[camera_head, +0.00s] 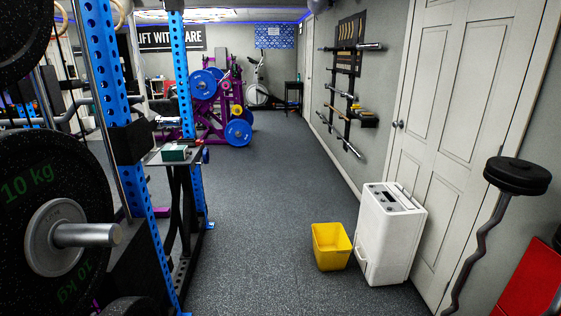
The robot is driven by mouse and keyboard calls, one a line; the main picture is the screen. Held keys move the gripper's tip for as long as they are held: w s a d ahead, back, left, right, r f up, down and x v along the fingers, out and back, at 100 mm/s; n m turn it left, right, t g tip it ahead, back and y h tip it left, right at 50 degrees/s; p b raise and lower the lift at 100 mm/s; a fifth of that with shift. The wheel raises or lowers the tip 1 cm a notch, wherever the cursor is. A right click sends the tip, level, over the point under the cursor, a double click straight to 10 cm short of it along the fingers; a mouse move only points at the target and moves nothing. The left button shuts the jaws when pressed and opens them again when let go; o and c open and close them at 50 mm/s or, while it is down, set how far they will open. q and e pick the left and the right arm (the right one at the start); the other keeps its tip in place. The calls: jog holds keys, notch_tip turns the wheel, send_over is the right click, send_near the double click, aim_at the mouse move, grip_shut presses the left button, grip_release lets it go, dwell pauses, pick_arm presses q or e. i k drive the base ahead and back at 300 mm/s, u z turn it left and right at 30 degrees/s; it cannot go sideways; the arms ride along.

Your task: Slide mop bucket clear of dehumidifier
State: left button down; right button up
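A yellow mop bucket (331,246) stands upright on the dark floor, right of the middle of the view. A white dehumidifier (389,235) stands close to its right, in front of the white door. The bucket's right side is very near the dehumidifier's lower left edge; I cannot tell whether they touch. Neither of my grippers shows in the head view.
A blue rack (185,95) with a 10 kg plate (50,225) fills the left side. A small stand with a green box (175,153) is beside it. A curl bar (490,225) stands at the right. The floor (255,200) left of the bucket is clear.

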aim_at(332, 247)
jog(key=z, duration=0.4)
jog(key=i, duration=2.25)
jog(key=z, duration=0.5)
